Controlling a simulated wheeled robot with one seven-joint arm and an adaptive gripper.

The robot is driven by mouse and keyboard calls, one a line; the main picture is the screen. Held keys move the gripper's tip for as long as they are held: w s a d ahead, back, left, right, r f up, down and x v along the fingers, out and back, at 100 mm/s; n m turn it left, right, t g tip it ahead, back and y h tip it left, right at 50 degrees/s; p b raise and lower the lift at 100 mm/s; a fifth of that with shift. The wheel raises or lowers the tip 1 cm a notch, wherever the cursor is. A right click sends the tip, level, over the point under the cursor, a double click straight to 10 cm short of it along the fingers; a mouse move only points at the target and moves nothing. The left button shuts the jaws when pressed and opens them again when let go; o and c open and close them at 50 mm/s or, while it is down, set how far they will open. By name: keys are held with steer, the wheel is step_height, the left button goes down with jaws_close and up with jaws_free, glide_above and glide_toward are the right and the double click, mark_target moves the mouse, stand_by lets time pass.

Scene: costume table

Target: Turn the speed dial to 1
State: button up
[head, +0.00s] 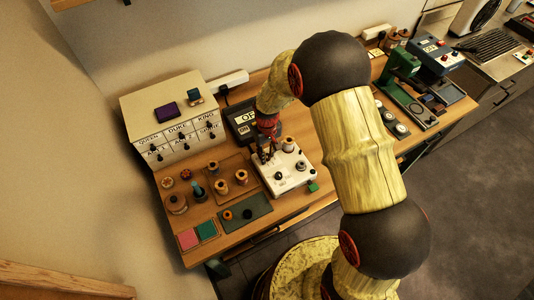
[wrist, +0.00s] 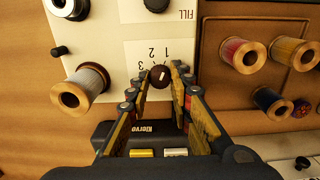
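The speed dial (wrist: 160,77) is a small dark round knob with a pale mark on top, on the white panel (wrist: 115,55). The printed figures 1, 2, 3 and a letter A stand just above it in the wrist view, upside down; which one the mark points to is hard to tell. My gripper (wrist: 160,69) is open, with one fingertip on each side of the knob and what look like narrow gaps. In the head view my gripper (head: 265,153) reaches down at the back left of the white machine (head: 287,182), hiding the dial.
A thread spool (wrist: 80,90) stands close left of my fingers in the wrist view, and a brown tray (wrist: 220,50) with spools lies to the right. A dark box (head: 240,122) is close behind my gripper. A drawer cabinet (head: 160,105) stands left.

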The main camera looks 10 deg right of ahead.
mark_target(267, 156)
steer(key=o, duration=0.5)
steer(key=shift+c, duration=0.2)
step_height(267, 156, up, 12)
stand_by(0.4)
stand_by(0.4)
steer(key=s+d+r+m+t+b, duration=0.1)
steer(key=s+r+b, duration=0.5)
steer(key=s, duration=0.6)
steer(key=s+d+r+m+t+b, duration=0.2)
steer(key=s+d+r+t+b, duration=0.2)
steer(key=s, duration=0.8)
step_height(267, 156, up, 3)
steer(key=shift+s+d+f+t+b, duration=0.2)
steer(key=shift+s+t+b, duration=0.1)
steer(key=shift+b, duration=0.6)
